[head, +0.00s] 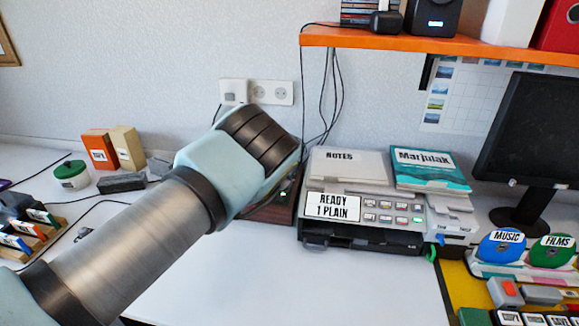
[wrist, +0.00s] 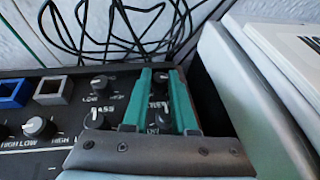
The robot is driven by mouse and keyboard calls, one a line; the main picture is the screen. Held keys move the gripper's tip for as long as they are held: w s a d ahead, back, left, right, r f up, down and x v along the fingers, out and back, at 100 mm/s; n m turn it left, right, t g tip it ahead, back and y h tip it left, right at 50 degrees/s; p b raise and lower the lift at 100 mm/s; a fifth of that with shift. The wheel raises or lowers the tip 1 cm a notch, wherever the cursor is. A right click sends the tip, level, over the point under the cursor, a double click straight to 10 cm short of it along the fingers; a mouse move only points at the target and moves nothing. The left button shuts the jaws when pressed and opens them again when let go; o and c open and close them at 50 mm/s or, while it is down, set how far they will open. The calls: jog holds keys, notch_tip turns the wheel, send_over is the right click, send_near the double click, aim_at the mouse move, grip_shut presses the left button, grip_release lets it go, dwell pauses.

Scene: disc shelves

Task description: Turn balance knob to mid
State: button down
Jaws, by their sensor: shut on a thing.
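In the wrist view, the dark control panel (wrist: 55,145) carries several black knobs with white pointers. One knob (wrist: 97,120) is labelled BASS, and another (wrist: 38,128) stands between LOW and HIGH. My gripper (wrist: 160,76) reaches over the panel with its two teal fingers on either side of a knob (wrist: 160,78) near the back edge; it is shut on that knob. A lower knob (wrist: 163,119) shows between the fingers. The label there is partly covered, and I cannot read BALANCE anywhere. In the head view, my arm hides the gripper and most of the brown device (head: 272,210).
A printer (head: 365,205) stands just right of the device, with little gap. Black cables (wrist: 120,25) run behind the panel. Blue and grey square switches (wrist: 12,93) sit left on the panel. An orange shelf (head: 430,42) overhangs at the upper right. The desk front is clear.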

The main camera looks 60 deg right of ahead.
jog(key=b, duration=0.2)
jog(key=t+b, duration=0.1)
jog(key=b, duration=0.1)
jog(key=shift+s+f+n, duration=0.2)
jog(key=shift+f+n, duration=0.15)
jog(key=shift+n, duration=0.05)
jog(key=n+t+b, duration=0.1)
jog(key=t+b, duration=0.1)
jog(key=b, duration=0.2)
jog(key=shift+n+y+b, duration=0.3)
jog(key=shift+y, duration=0.1)
jog(key=shift+r+b, duration=0.15)
jog(key=shift+b, duration=0.2)
jog(key=shift+r+n+t, duration=0.15)
jog(key=shift+n+t, duration=0.15)
jog(key=shift+r, duration=0.1)
jog(key=c, duration=1)
grip_release()
jog(key=shift+a, duration=0.1)
